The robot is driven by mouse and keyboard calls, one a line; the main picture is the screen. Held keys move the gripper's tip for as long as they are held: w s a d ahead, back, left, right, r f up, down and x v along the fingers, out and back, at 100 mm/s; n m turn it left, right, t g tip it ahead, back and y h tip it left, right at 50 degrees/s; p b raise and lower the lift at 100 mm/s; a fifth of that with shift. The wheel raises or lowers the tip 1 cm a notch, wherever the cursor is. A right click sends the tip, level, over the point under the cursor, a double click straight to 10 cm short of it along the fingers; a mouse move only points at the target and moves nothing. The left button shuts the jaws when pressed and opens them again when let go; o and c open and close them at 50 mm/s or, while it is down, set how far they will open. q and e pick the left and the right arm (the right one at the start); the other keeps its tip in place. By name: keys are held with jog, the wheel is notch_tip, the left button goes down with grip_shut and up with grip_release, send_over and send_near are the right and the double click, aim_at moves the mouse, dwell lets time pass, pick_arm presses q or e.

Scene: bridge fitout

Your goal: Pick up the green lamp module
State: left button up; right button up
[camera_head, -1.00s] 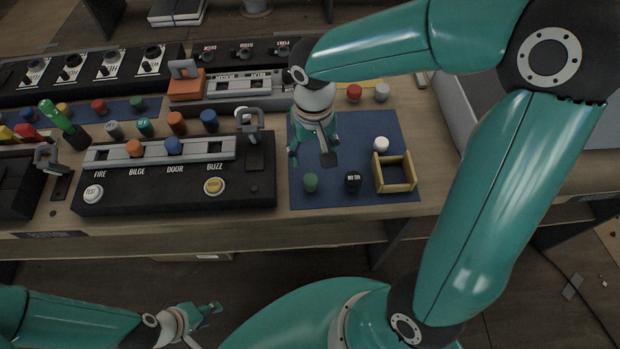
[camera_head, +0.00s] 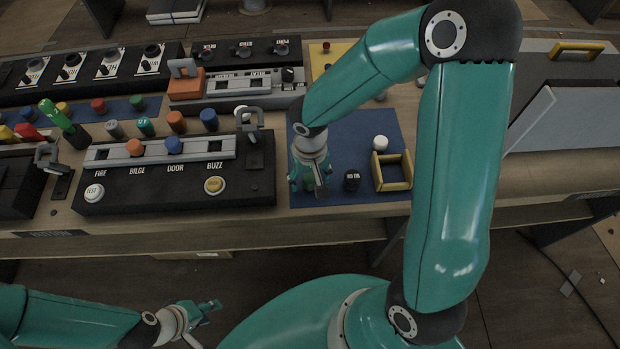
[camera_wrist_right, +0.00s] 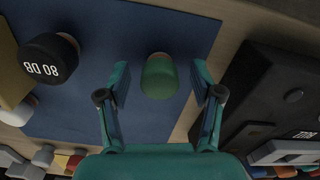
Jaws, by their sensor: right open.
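The green lamp module (camera_wrist_right: 159,77) stands on the blue mat (camera_wrist_right: 95,125). In the right wrist view it lies between the fingertips of my right gripper (camera_wrist_right: 163,85), with visible space on each side. In the head view the right gripper (camera_head: 309,187) is over the front left of the mat (camera_head: 355,128) and mostly hides the green lamp. The right gripper is open and empty. My left gripper (camera_head: 205,322) is low in front of the bench, its fingers apart and empty, away from the lamp.
A black buzzer marked 80 DB (camera_head: 352,179) stands right of the right gripper. A white cap (camera_head: 381,143) and a yellow square frame (camera_head: 393,172) are farther right. A black panel with buttons (camera_head: 180,190) borders the mat on the left.

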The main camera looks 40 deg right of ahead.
aim_at(310, 178)
jog(key=c, duration=1)
jog(key=shift+c, duration=0.2)
jog(key=shift+r, duration=0.1)
notch_tip(310, 178, up, 20)
